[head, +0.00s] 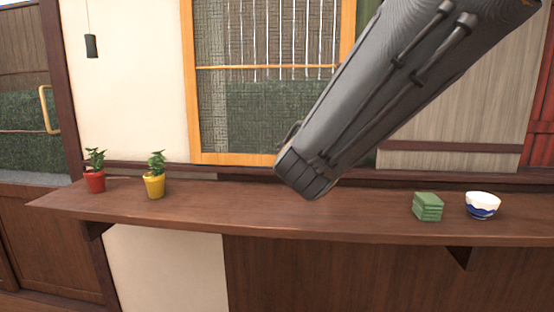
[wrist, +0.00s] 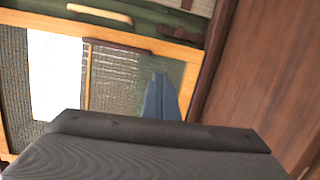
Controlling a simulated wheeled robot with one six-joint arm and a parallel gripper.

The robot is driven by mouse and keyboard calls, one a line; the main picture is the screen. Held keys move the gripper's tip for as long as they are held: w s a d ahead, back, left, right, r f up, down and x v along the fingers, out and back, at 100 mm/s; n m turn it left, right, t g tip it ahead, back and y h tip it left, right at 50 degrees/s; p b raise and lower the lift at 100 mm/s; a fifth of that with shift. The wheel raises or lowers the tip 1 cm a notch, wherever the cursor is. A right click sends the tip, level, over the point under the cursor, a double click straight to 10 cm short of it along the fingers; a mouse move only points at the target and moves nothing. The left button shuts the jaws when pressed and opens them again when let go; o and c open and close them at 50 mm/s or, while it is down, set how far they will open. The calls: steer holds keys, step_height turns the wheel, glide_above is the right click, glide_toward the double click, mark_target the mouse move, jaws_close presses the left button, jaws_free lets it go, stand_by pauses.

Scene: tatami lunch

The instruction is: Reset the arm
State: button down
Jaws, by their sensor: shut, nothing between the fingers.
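My arm (head: 390,95) crosses the head view from the upper right down to the middle, in front of the window and above the wooden shelf. My gripper (wrist: 160,76) shows in the wrist view as narrow blue-grey fingers. It is shut and empty, with the window behind it. I cannot make out the fingers in the head view.
The long shelf (head: 350,215) holds a red plant pot (head: 95,181), a yellow plant pot (head: 155,186), a green stack (head: 427,207) and a blue-white bowl (head: 482,205). The orange-framed window (head: 190,85) stands behind. The shelf's middle is clear.

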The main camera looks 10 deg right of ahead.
steer(key=s+d+f+m+g+h, duration=0.1)
steer(key=s+d+f+m+g, duration=0.3)
steer(key=s+f, duration=0.35)
steer(key=s+d+f+m+g, duration=0.2)
steer(key=s+f+m+g, duration=0.1)
steer(key=s+f+g, duration=0.4)
steer(key=s+a+f+m+g+y, duration=0.2)
steer(key=s+a+f+g+y, duration=0.15)
steer(key=s+a, duration=0.4)
steer(key=s+a+f+m+g+y, duration=0.2)
steer(key=s+a+f+y, duration=0.3)
steer(key=s+a, duration=0.25)
steer(key=d+r+m+p, duration=0.3)
steer(key=d+r+p, duration=0.6)
steer(key=p, duration=1)
step_height(320, 180, up, 2)
steer(key=shift+s+d+r+h, duration=0.1)
steer(key=shift+s+d+h, duration=0.15)
steer(key=shift+d+h, duration=0.1)
